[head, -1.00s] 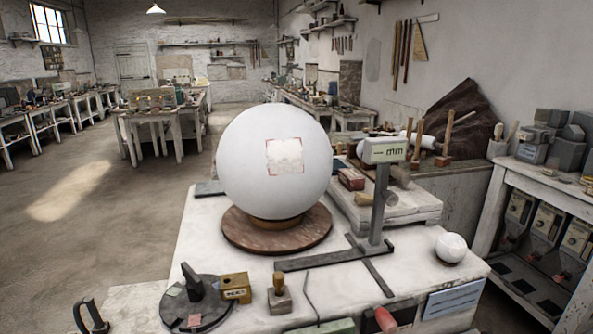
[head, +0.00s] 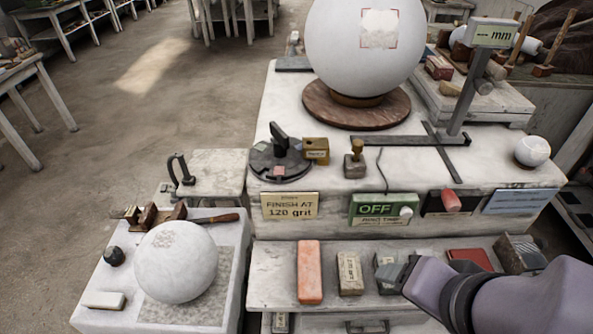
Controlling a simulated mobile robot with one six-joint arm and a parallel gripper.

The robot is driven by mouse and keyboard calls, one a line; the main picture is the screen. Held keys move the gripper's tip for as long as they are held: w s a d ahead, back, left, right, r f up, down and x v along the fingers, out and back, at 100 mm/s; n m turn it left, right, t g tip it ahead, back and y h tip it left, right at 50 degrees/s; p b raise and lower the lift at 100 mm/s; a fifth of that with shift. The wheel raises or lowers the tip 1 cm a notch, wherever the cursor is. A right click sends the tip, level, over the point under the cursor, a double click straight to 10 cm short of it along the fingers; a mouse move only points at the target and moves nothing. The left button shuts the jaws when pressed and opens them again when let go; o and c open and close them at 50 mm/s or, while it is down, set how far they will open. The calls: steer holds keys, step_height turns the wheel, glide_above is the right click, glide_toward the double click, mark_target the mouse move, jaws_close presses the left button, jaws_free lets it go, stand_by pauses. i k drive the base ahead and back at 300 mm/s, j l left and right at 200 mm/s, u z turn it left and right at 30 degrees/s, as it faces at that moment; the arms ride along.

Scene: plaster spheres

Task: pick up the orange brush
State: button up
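An orange oblong block (head: 310,271) lies on the low front shelf in the head view, its long side running front to back. It is the only plainly orange thing in view; no bristles show on it, so I cannot tell that it is a brush. My gripper (head: 396,274) is at the right part of the same shelf, to the right of the orange block and apart from it. Its fingertips are small and dark beside a grey block (head: 386,262), and I cannot tell whether they touch it or how wide they stand.
A labelled pale block (head: 349,273) lies between the orange block and my gripper. A red block (head: 470,260) and a dark-striped block (head: 518,253) lie to the right. A large white sphere (head: 365,55) stands behind; a smaller sphere (head: 177,262) sits at left.

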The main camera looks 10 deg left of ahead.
mark_target(309, 273)
steer(key=k+j+u, duration=0.45)
steer(key=i+u, duration=0.25)
steer(key=i+l+u, duration=0.1)
steer(key=u, duration=0.15)
steer(key=i, duration=0.1)
